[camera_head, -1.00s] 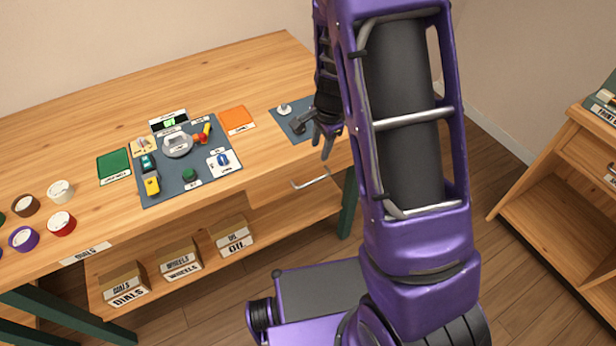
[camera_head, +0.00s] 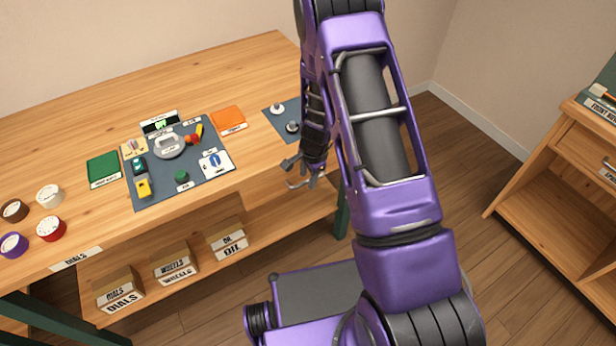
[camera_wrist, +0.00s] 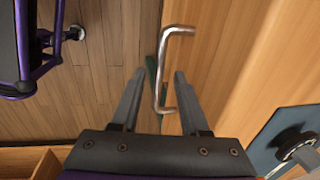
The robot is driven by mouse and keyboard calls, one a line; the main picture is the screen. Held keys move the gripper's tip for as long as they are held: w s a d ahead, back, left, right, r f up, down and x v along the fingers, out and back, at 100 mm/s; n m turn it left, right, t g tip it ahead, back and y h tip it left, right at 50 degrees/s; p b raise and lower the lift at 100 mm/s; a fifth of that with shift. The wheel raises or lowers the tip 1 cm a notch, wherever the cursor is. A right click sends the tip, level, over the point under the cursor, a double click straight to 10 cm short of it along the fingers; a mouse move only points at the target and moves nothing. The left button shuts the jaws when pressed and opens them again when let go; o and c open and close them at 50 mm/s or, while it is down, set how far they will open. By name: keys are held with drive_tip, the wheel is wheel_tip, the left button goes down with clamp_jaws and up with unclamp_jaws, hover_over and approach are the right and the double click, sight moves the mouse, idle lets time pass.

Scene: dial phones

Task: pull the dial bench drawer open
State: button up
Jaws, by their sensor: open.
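The bench drawer's silver bar handle (camera_wrist: 163,62) runs lengthwise between my two fingers in the wrist view. My gripper (camera_wrist: 159,76) is open, with one finger on each side of the bar; I cannot tell whether either touches it. The wooden drawer front (camera_wrist: 205,50) lies just right of the handle, and no opening shows above it. In the head view my gripper (camera_head: 302,172) is at the bench's front edge near its right end, mostly covering the drawer handle (camera_head: 296,185).
The wooden bench (camera_head: 235,65) holds a blue-grey mat (camera_head: 205,183) with small parts, and a smaller mat (camera_head: 270,116) with knobs near my gripper. Labelled boxes (camera_head: 176,262) stand on the lower shelf. A wooden cabinet (camera_head: 550,185) is at right.

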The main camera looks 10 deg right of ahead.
drive_tip(key=shift+c, duration=0.2)
clamp_jaws()
idle(1.3)
